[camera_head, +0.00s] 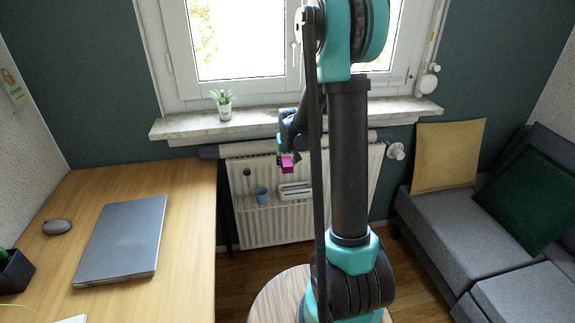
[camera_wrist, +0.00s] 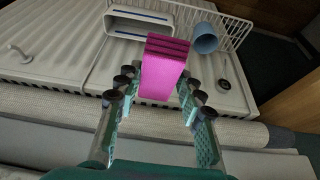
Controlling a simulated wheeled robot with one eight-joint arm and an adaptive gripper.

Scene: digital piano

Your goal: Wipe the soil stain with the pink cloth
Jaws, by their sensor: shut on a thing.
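The pink cloth (camera_head: 288,167) is held in the air in front of the white radiator, below the window sill. My gripper (camera_head: 287,158) is shut on it. In the wrist view the cloth (camera_wrist: 162,75) sits between the two fingers of my gripper (camera_wrist: 159,84) and sticks out past their tips, folded at its far end. I cannot make out a soil stain in either view. Part of the round wooden table is hidden behind my arm.
The window sill (camera_head: 205,123) holds a small potted plant (camera_head: 222,107). The radiator (camera_head: 245,228) carries a rack with a blue cup (camera_head: 262,195) and a white holder (camera_head: 295,191). A desk (camera_head: 185,245) with a laptop (camera_head: 122,238) stands left, a grey sofa (camera_head: 437,222) right. A round wooden table (camera_head: 275,300) is in front.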

